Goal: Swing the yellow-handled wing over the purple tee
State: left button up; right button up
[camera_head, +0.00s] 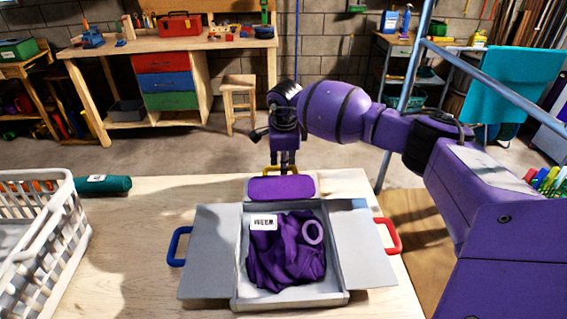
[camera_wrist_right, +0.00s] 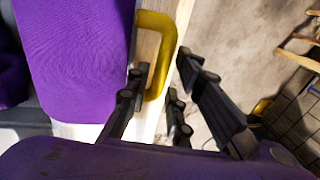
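The purple tee (camera_head: 272,262) lies bunched in the middle of a grey folding tray (camera_head: 290,300), with a white label and a pale purple ring on it. The yellow-handled wing (camera_head: 281,188) has a purple face and lies folded outward at the tray's far side. Its yellow handle (camera_wrist_right: 160,55) sticks out from the far edge. My right gripper (camera_head: 285,165) points down at this handle. In the right wrist view its fingers (camera_wrist_right: 162,68) are apart, one on each side of the handle. Whether they touch it is unclear. My left gripper is out of view.
The blue-handled wing (camera_head: 208,252) and the red-handled wing (camera_head: 362,247) lie open on either side. A white basket (camera_head: 45,240) stands at the left, with a dark green roll (camera_head: 105,186) behind it. Bare wood table (camera_head: 135,260) shows between basket and tray.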

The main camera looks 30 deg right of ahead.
jog(key=shift+f, duration=0.1)
grip_shut()
jog(key=shift+d, duration=0.1)
dwell(0.3)
